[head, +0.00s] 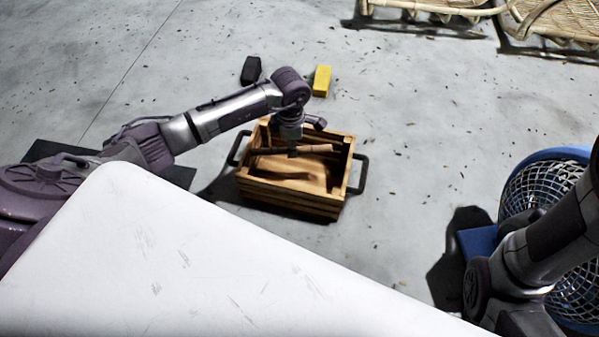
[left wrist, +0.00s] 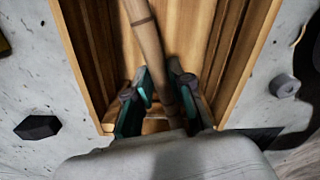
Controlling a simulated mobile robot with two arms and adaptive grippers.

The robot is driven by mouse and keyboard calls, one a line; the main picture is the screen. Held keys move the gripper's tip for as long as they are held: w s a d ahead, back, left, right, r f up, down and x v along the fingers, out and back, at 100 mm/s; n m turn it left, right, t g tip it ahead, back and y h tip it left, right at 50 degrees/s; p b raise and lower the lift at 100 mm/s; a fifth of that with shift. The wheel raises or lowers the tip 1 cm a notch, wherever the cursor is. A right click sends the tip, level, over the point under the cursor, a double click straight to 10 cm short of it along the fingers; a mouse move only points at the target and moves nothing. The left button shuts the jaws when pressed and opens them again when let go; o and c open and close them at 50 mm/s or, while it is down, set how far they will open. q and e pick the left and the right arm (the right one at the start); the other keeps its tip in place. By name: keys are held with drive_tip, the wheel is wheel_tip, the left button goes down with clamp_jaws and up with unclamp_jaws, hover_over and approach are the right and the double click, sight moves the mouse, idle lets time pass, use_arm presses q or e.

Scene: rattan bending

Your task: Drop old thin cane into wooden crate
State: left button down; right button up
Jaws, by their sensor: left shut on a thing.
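The wooden crate (head: 292,198) stands on the floor in the middle of the head view, with dark handles at both ends; its slatted wall also shows in the left wrist view (left wrist: 232,60). The thin cane (head: 316,149) is a tan stick with darker bands, lying across above the crate's opening. My left gripper (head: 293,150) is shut on the cane over the crate. In the left wrist view the cane (left wrist: 150,45) runs between the fingers (left wrist: 166,95), with crate walls on both sides. My right gripper is not in view; only part of my right arm shows.
A black block (head: 251,70) and a yellow block (head: 322,81) lie on the floor behind the crate. Rattan furniture (head: 548,22) stands at the top right. A blue basket (head: 530,180) is at the right. The floor between is clear.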

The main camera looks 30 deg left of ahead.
use_arm(q)
drive_tip(key=c, duration=1)
unclamp_jaws()
drive_tip(key=shift+o, duration=0.2)
drive_tip(key=shift+r, duration=0.1)
wheel_tip(320, 180, up, 12)
